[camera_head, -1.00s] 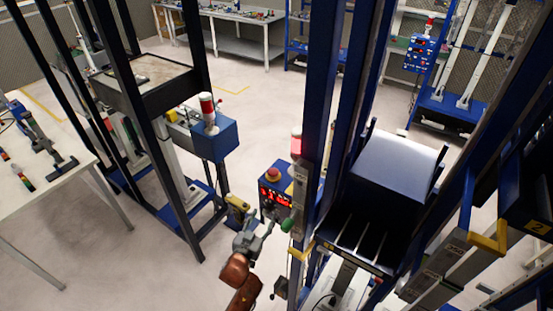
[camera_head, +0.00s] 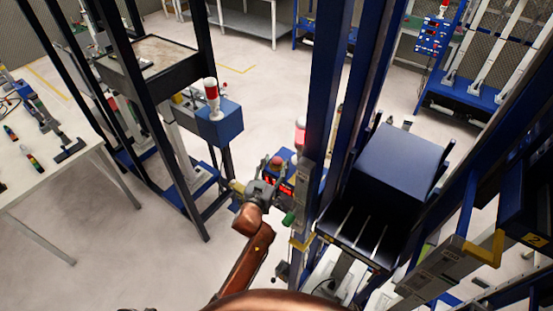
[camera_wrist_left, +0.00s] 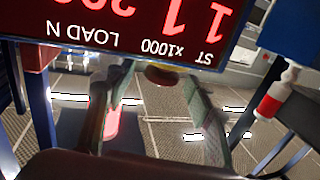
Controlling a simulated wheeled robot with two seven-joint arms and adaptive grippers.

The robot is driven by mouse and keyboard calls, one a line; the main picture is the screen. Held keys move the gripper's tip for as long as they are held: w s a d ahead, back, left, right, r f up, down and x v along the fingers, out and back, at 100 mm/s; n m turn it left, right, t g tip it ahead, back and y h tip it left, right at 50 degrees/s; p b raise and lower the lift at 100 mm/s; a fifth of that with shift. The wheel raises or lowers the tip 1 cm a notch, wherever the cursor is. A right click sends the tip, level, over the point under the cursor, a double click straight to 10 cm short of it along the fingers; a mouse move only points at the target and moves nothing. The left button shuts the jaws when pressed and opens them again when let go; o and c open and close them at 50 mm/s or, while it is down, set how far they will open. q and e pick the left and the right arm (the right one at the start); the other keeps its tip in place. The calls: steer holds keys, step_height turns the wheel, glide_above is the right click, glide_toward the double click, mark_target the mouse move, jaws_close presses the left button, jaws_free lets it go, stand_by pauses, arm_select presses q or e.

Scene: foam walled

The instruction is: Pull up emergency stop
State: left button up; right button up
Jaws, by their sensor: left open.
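The emergency stop is a red mushroom button (camera_head: 277,161) on top of a blue control box (camera_head: 288,156) with a red digital display, near the middle of the head view. My left gripper (camera_head: 268,178) is at the front of this box, just below the button in the picture, and partly covers the box. In the left wrist view, the picture is upside down. My open left gripper (camera_wrist_left: 155,105) has its fingers on either side of the button (camera_wrist_left: 165,75), apart from it. Only part of the button shows, beside the display panel (camera_wrist_left: 130,35). My right gripper is out of view.
A tall blue post (camera_head: 322,120) and a red signal lamp (camera_head: 300,135) stand close right of the control box. A blue box with a red-white lamp (camera_head: 212,100) is at the left. A white table (camera_head: 70,190) stands far left.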

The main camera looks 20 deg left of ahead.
arm_select(q)
steer(key=shift+w, duration=0.95)
steer(key=shift+w, duration=0.1)
jaws_close()
